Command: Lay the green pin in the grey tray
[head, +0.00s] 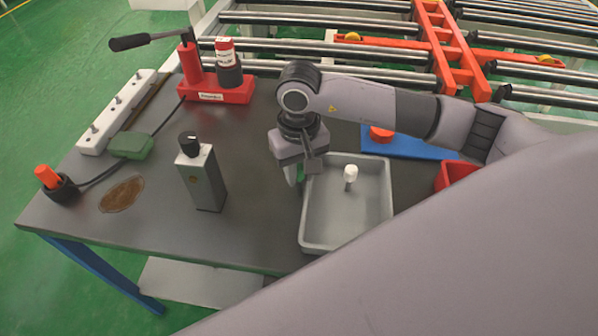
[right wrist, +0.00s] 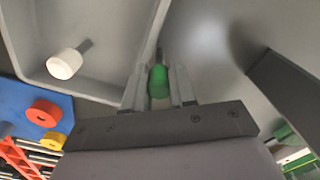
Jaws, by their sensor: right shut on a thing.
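The green pin (right wrist: 158,82) is held between the two fingers of my right gripper (right wrist: 157,90). The tray's wall (right wrist: 112,70) is left of the pin in the right wrist view. A white-headed pin (head: 350,172) is inside the tray. My left gripper is not in view.
A grey metal box with a black knob (head: 203,180) stands left of the tray. A blue plate with an orange ring (head: 410,147) and a red bin (head: 455,174) are at the right.

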